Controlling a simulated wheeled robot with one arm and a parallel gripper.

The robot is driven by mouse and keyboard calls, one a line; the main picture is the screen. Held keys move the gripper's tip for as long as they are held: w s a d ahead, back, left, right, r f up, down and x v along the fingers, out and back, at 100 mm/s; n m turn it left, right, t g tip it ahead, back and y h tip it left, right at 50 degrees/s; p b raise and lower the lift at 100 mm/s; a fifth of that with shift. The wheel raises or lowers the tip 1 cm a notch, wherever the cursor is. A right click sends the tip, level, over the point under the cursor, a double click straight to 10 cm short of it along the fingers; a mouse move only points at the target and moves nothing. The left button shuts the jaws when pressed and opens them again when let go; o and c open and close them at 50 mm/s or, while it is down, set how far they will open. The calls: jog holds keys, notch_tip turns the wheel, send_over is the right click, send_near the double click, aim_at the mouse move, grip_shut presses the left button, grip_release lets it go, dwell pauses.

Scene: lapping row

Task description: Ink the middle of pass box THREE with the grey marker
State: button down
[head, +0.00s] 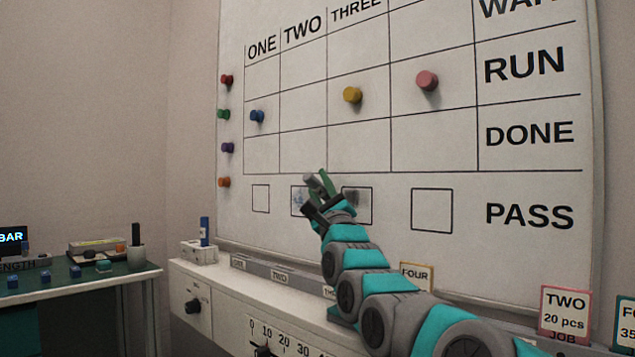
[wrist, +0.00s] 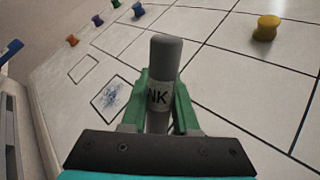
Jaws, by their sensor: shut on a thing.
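My gripper (head: 321,187) is shut on the grey marker (head: 311,180), in front of the board between pass boxes TWO and THREE. In the wrist view the marker (wrist: 165,55) stands between the green fingers, with part of an INK label showing. Pass box THREE (head: 371,206) is partly hidden by my arm in the head view. A dark grey patch shows in its upper left; I cannot tell whether it is ink or shadow. Pass box TWO (wrist: 113,97) has a blue scribble in it. I cannot tell whether the marker touches the board.
Pass boxes ONE (head: 261,198) and FOUR (head: 431,210) look blank. Yellow (head: 352,94), pink (head: 427,80) and blue magnets sit in the grid above. A ledge with cards (head: 416,275) runs below the board. A desk (head: 90,285) stands at the left.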

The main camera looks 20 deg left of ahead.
jog(key=shift+w+d, duration=0.1)
jog(key=shift+w, duration=0.15)
jog(key=shift+s+d+p, duration=0.95)
jog(key=shift+s+d, duration=0.55)
jog(key=shift+d, duration=1.9)
jog(key=shift+w+a+r+p, duration=0.35)
jog(key=shift+a+p, duration=0.4)
jog(key=shift+p, duration=0.6)
jog(key=shift+w+a+r+p, duration=0.3)
jog(key=shift+a+p, duration=0.4)
jog(key=shift+p, duration=0.6)
jog(key=shift+w+a+r+p, duration=0.3)
jog(key=shift+a+p, duration=0.45)
jog(key=shift+p, duration=0.6)
jog(key=d, duration=0.1)
jog(key=s+d+b, duration=0.1)
jog(key=d, duration=0.2)
jog(key=shift+s+d, duration=0.15)
jog(key=shift+s, duration=0.25)
jog(key=s+a, duration=0.2)
jog(key=s, duration=0.3)
jog(key=shift+s+a+p, duration=0.15)
jog(key=shift+s+p, duration=0.15)
jog(key=shift+p, duration=0.05)
